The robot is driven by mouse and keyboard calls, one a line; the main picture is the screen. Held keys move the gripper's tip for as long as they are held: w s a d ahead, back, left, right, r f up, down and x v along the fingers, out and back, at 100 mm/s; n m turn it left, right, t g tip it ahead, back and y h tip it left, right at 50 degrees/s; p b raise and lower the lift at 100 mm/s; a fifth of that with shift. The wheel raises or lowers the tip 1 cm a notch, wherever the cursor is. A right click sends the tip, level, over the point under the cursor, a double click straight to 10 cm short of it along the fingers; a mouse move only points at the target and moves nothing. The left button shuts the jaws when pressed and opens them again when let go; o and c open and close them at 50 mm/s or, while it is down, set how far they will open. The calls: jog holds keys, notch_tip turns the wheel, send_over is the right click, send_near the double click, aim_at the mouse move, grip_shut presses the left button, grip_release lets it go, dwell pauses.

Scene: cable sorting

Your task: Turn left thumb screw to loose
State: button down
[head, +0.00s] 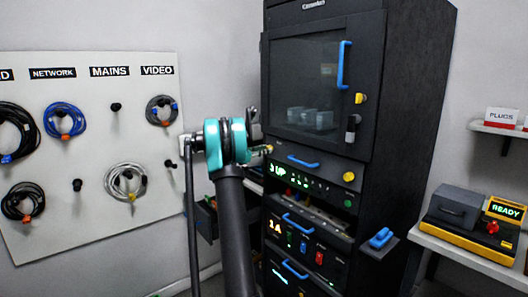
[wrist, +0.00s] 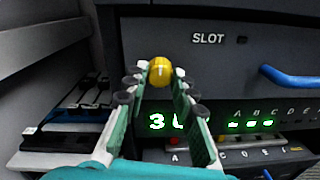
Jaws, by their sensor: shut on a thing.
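The left thumb screw (wrist: 160,66) is a round yellow knob on the dark panel marked SLOT. My gripper (wrist: 161,78) has its fingertips on both sides of the knob and is shut on it. In the head view, my gripper (head: 262,149) reaches the left edge of the rack, and only a small yellow bit of the left thumb screw (head: 269,148) shows beside it. The right thumb screw (head: 349,176) is yellow and free at the panel's other end. The knob's turn angle cannot be read.
A blue handle (wrist: 290,77) stands out from the panel, right of my fingers. A green display (wrist: 255,123) lies below. The rack's glass door (head: 318,95) is shut above. Cables hang on a white board (head: 95,150) at left. A side shelf (head: 470,248) stands right.

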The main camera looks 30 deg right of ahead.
jog(key=shift+m, duration=0.3)
jog(key=m, duration=1.6)
jog(key=shift+s+m+t, duration=0.1)
jog(key=shift+m+t, duration=0.2)
jog(key=shift+m, duration=0.1)
jog(key=shift+y, duration=0.3)
jog(key=c, duration=1.2)
grip_release()
jog(key=shift+a, duration=0.15)
